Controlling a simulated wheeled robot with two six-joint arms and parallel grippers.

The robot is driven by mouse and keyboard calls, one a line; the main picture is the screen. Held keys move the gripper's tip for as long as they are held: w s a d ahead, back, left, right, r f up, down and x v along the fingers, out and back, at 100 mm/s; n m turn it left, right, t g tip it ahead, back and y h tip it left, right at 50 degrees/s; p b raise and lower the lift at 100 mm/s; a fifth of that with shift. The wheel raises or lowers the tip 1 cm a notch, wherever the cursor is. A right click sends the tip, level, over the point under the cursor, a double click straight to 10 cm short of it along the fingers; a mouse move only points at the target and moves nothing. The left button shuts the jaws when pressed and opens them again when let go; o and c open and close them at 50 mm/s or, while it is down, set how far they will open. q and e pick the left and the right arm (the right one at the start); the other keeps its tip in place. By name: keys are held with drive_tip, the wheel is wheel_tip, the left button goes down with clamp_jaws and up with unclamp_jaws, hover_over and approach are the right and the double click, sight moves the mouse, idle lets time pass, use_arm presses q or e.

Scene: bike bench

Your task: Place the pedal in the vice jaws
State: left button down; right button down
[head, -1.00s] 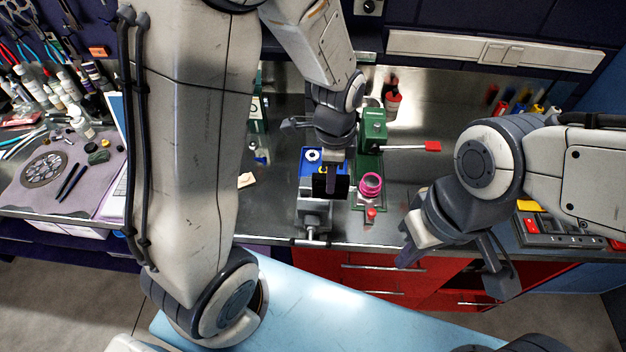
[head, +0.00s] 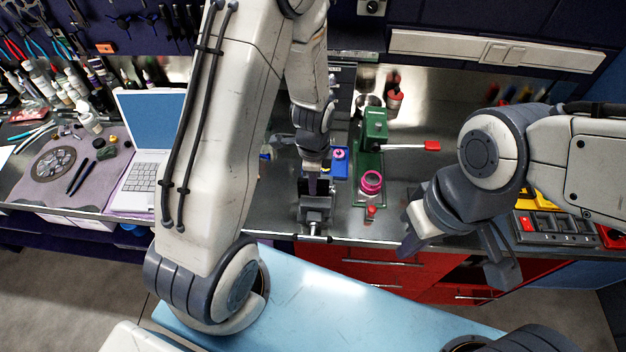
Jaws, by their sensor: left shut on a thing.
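The vice (head: 315,215) stands at the front edge of the steel bench, with its bar handle toward me. My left gripper (head: 314,180) points down just above and behind the vice jaws. It is shut on the pedal, a small dark block (head: 318,188) seen at the jaws. The gripper and wrist hide part of the pedal, and I cannot tell whether the pedal sits between the jaws or just above them. My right gripper (head: 452,258) is open and empty, in front of the bench edge at the right, away from the vice.
A green press (head: 374,130) with a red-tipped lever stands right of the vice, with a pink ring (head: 371,182) at its base. A blue tray (head: 341,168) lies behind the vice. A laptop (head: 150,170) and a tool mat stand left.

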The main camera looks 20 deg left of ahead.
use_arm(q)
drive_tip(key=shift+f, duration=0.2)
drive_tip(key=c, duration=0.7)
unclamp_jaws()
drive_tip(key=shift+r, duration=0.15)
